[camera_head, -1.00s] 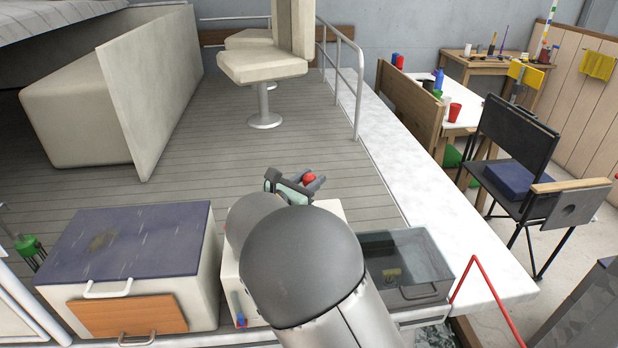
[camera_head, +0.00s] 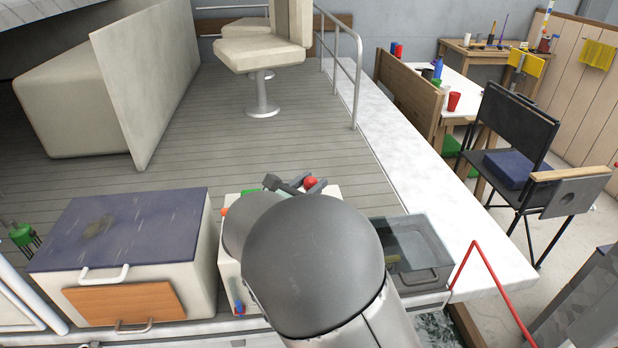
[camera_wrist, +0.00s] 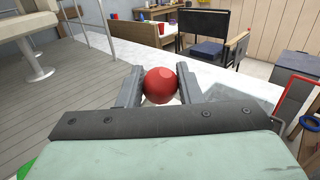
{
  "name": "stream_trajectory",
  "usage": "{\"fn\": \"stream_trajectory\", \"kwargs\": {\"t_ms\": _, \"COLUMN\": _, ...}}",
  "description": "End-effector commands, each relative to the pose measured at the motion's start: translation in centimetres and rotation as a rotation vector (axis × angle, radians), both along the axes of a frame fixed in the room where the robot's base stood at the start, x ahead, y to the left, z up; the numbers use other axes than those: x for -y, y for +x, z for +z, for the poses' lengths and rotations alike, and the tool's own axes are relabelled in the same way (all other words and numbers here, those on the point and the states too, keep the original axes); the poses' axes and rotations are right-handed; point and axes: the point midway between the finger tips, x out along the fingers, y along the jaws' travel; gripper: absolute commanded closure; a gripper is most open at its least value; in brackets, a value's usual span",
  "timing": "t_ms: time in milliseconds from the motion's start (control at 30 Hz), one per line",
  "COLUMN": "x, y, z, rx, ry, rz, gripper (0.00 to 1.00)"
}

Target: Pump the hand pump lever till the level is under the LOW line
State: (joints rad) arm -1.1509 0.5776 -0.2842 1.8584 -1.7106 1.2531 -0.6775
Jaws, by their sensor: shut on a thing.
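The red ball knob of the pump lever (camera_wrist: 160,86) sits between the two fingers of my gripper (camera_wrist: 160,90) in the wrist view. My gripper is shut on it. In the head view the knob (camera_head: 311,182) shows as a small red ball just beyond my arm, with my gripper (camera_head: 300,185) around it. The lever's shaft and most of the pump are hidden behind my arm. A white box (camera_head: 228,262) shows partly beside my arm. No LOW line or level can be read in these frames.
A chest with a dark blue lid (camera_head: 120,230) stands left of my arm. A clear-topped bin (camera_head: 410,243) stands to the right, with a red bar (camera_head: 490,265) beyond it. Boat seats (camera_head: 262,55) and a metal rail (camera_head: 357,80) are farther back on open deck.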

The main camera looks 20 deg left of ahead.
Motion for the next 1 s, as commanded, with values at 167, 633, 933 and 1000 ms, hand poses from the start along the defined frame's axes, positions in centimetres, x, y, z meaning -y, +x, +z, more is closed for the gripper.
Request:
{"fn": "stream_trajectory", "kwargs": {"t_ms": 167, "x": 0.4, "y": -0.5, "z": -0.4, "rx": -0.002, "ry": -0.002, "rz": -0.003, "gripper": 0.9}}
{"fn": "stream_trajectory", "kwargs": {"t_ms": 633, "x": 0.9, "y": -1.5, "z": -1.5, "rx": -0.001, "ry": -0.001, "rz": -0.003, "gripper": 0.9}}
{"fn": "stream_trajectory", "kwargs": {"t_ms": 933, "x": 0.9, "y": -1.5, "z": -1.3, "rx": 0.0, "ry": -0.001, "rz": -0.004, "gripper": 0.9}}
{"fn": "stream_trajectory", "kwargs": {"t_ms": 1000, "x": 0.8, "y": -1.3, "z": -1.1, "rx": 0.0, "ry": 0.0, "rz": -0.005, "gripper": 0.9}}
